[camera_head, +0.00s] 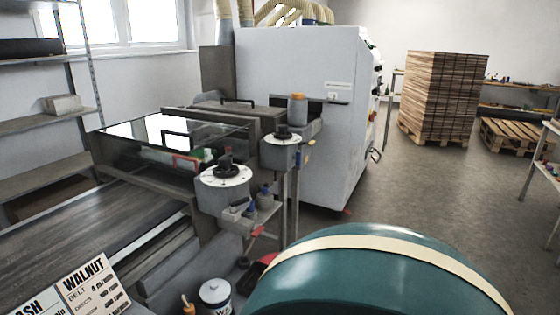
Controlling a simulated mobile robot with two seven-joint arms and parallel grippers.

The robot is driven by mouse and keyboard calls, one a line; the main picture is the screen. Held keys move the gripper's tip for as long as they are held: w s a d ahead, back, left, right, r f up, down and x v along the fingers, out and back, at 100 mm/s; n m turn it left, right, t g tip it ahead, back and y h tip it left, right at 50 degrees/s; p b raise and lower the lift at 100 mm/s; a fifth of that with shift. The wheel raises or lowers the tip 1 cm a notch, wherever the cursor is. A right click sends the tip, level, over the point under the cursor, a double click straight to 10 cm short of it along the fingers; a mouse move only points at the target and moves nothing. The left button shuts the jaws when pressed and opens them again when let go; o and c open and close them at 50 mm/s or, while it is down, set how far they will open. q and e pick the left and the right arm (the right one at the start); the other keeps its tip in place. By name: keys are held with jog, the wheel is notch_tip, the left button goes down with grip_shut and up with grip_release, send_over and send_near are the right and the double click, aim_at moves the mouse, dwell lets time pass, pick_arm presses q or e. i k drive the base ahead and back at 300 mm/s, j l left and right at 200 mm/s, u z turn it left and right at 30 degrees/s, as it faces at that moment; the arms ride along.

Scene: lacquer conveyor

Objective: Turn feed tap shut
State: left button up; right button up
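No part labelled as the feed tap can be made out at this size. Two round pale dials with black knobs stand beside the conveyor machine: a near dial (224,176) and a farther dial (283,138). Below the near dial is a small grey bracket (240,217) with blue-topped parts. A small red handle-like part (257,231) hangs under it. A small yellow part (312,143) sits beside the far dial. I cannot tell which of these is the tap, or how it is set. Neither gripper is in view.
The dark conveyor belt (75,232) runs along the left, with a walnut/ash settings card (85,284) in front. A white tub (215,294) stands low at the front. A large white machine cabinet (290,85) stands behind. Open floor (400,190) lies right, before stacked boards (443,95).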

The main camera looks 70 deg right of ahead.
aim_at(298, 158)
jog(key=k+l+z, duration=0.1)
jog(key=k+z, duration=0.15)
jog(key=k, duration=0.4)
jog(key=i+l+z, duration=0.1)
jog(key=z, duration=1.55)
jog(key=i+z, duration=0.1)
jog(key=i, duration=0.25)
jog(key=i+j+z, duration=0.15)
jog(key=i, duration=0.25)
jog(key=i+l, duration=0.2)
jog(key=l, duration=0.15)
jog(key=i+l+u, duration=0.1)
jog(key=i+l, duration=0.35)
jog(key=l, duration=0.2)
jog(key=i+l+u, duration=0.1)
jog(key=i+l, duration=0.15)
jog(key=l, duration=0.1)
